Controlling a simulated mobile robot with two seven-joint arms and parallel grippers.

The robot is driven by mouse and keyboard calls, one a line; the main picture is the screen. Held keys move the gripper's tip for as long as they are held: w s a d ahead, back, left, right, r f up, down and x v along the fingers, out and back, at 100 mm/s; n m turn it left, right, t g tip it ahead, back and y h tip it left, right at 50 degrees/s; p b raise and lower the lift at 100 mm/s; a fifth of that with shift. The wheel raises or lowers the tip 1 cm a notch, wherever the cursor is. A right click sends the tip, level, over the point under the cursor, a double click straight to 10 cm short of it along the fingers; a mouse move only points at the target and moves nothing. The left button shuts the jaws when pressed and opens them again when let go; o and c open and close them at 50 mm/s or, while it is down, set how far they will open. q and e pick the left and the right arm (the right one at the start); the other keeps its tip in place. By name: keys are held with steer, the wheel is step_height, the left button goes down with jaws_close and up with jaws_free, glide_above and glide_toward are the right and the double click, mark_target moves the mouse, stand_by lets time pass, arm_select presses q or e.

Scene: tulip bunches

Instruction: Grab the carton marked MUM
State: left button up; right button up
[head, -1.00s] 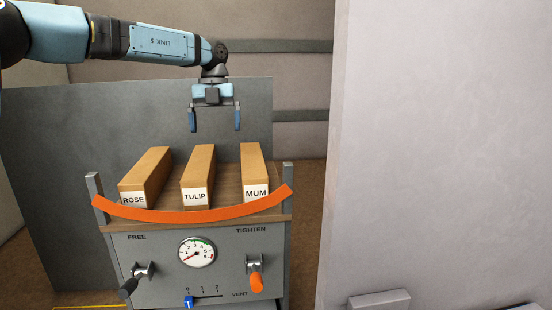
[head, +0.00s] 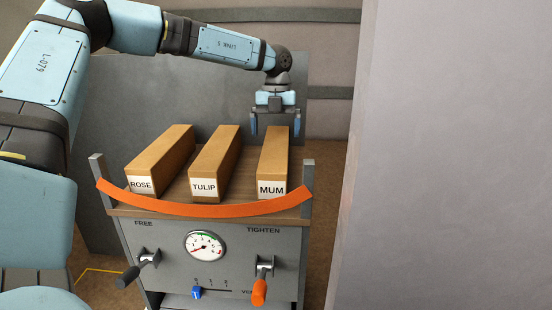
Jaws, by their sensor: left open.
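The MUM carton (head: 273,160) is a long brown box with a white label on its near end. It lies at the right of three cartons on the wooden top (head: 235,193) of a grey machine. My left gripper (head: 275,132) points down over the far end of this carton, its blue fingers open, one at each side of it in the picture. I cannot tell whether the fingers touch the carton. My right gripper is not in view.
The TULIP carton (head: 215,160) and ROSE carton (head: 162,160) lie to the left, with gaps between. An orange curved strap (head: 205,210) runs across the front between two grey posts. Below are a gauge (head: 205,246) and handles. A pale wall (head: 450,150) stands at the right.

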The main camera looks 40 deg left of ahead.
mark_target(276, 145)
arm_select(q)
steer(key=shift+s+d+f+p, duration=0.15)
steer(key=shift+f+p, duration=0.15)
steer(key=shift+f, duration=0.25)
steer(key=f, duration=0.1)
steer(key=f+p, duration=0.1)
steer(key=f, duration=0.1)
steer(key=shift+s+d+f, duration=0.1)
steer(key=shift+s+f, duration=0.1)
steer(key=shift+f, duration=0.5)
steer(key=shift+d, duration=0.1)
steer(key=shift+c, duration=0.5)
steer(key=c, duration=1.1)
steer(key=shift+r, duration=0.1)
steer(key=shift+c, duration=0.9)
